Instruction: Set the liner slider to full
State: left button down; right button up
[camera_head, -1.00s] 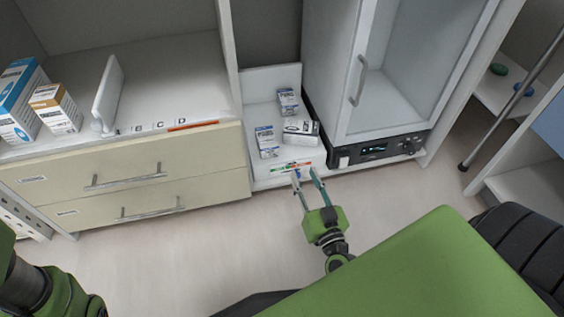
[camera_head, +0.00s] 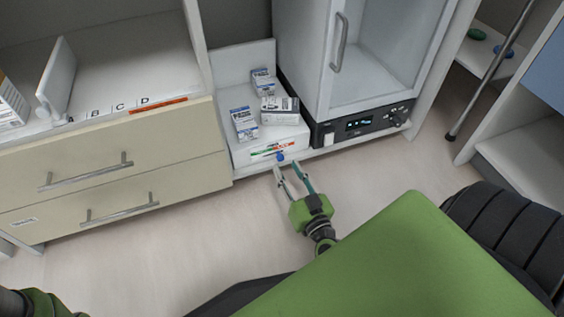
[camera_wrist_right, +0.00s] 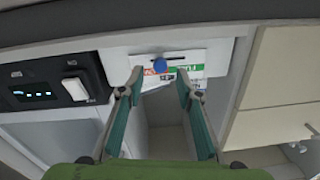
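The liner slider's blue knob (camera_head: 281,157) is on the front of a white box (camera_head: 240,158) on the low shelf. Its label (camera_head: 267,150) is green at the left and red-orange at the right in the head view; the knob is near the red-orange side. In the right wrist view the knob (camera_wrist_right: 160,66) is near the left end of a dark slot, next to the red part of the label (camera_wrist_right: 187,68). My right gripper (camera_head: 288,170) is open and empty, its fingertips just in front of the knob, one to each side in the wrist view. My left gripper's fingers are out of view.
Several medicine boxes (camera_head: 279,110) stand on top of the white box. A black control panel (camera_head: 360,124) with a display and knob is to the right, under a glass-door cabinet (camera_head: 342,45). Beige drawers (camera_head: 100,170) are to the left. The floor in front is clear.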

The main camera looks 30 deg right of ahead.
aim_at(281, 160)
jog(key=w, duration=0.1)
jog(key=w+b, duration=0.1)
jog(key=w, duration=0.1)
jog(key=shift+w+d+f+b, duration=0.2)
jog(key=shift+w+d+b, duration=0.1)
jog(key=shift+d+b, duration=0.05)
jog(key=shift+w+r, duration=0.15)
jog(key=shift+w, duration=0.3)
grip_shut()
